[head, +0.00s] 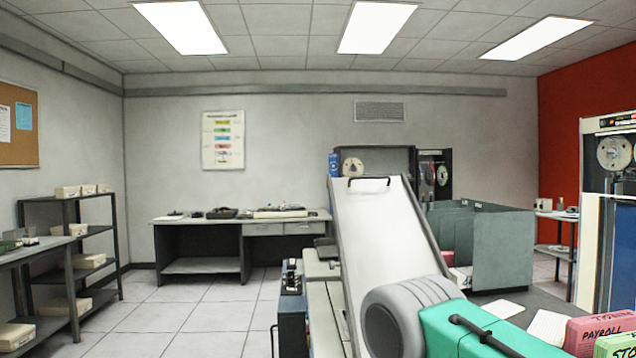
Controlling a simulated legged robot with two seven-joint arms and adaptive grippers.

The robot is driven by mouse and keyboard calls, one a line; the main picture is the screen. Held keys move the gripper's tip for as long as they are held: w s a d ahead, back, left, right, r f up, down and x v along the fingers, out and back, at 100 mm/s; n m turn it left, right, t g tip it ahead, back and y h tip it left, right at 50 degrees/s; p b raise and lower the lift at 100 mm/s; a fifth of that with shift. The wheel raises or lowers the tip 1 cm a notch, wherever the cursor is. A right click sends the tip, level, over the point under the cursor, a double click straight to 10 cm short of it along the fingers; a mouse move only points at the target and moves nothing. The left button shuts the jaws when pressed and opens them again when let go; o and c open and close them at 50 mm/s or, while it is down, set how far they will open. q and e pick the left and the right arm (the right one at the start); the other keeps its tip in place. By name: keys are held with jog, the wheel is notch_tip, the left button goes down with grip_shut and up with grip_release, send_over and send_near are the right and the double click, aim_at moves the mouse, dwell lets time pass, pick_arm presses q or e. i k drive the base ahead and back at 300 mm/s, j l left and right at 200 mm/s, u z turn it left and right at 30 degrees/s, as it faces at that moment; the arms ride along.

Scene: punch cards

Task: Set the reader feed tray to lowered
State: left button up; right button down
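A long pale panel (383,245), likely the reader feed tray, stands steeply tilted right of centre. Its upper end is raised and carries a black handle (369,182). Its lower end runs down behind a grey rounded cylinder (412,308), so its hinge is hidden. The machine (322,295) it seems to belong to shows partly to its left, with dark controls on the side. I cannot tell whether the cylinder is part of the machine. Neither of my grippers shows in the head view.
A teal block (470,330) with a black bar sits at bottom right. Pink (600,328) and green (615,346) labelled blocks lie beside it. A grey bin (500,250) stands behind. Shelves (75,250) line the left wall; a desk (240,240) stands at the back. Left-centre floor is clear.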

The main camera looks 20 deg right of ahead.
aim_at(383, 235)
jog(key=i+j+u, duration=0.2)
jog(key=j, duration=0.35)
jog(key=i+j+u, duration=0.2)
jog(key=i+j, duration=0.15)
jog(key=j, duration=0.15)
jog(key=i+j+u, duration=0.15)
jog(key=i+j, duration=0.2)
jog(key=i+j+z, duration=0.1)
jog(key=i+z, duration=0.35)
jog(key=i+j+z, duration=0.25)
jog(key=i+z, duration=0.65)
jog(key=i+j+z, duration=0.1)
jog(key=i+z, duration=0.2)
jog(key=z, duration=0.15)
jog(key=i+j+z, duration=0.25)
jog(key=z, duration=0.15)
jog(key=i+j+z, duration=0.6)
jog(key=j+z, duration=0.25)
jog(key=l, duration=0.1)
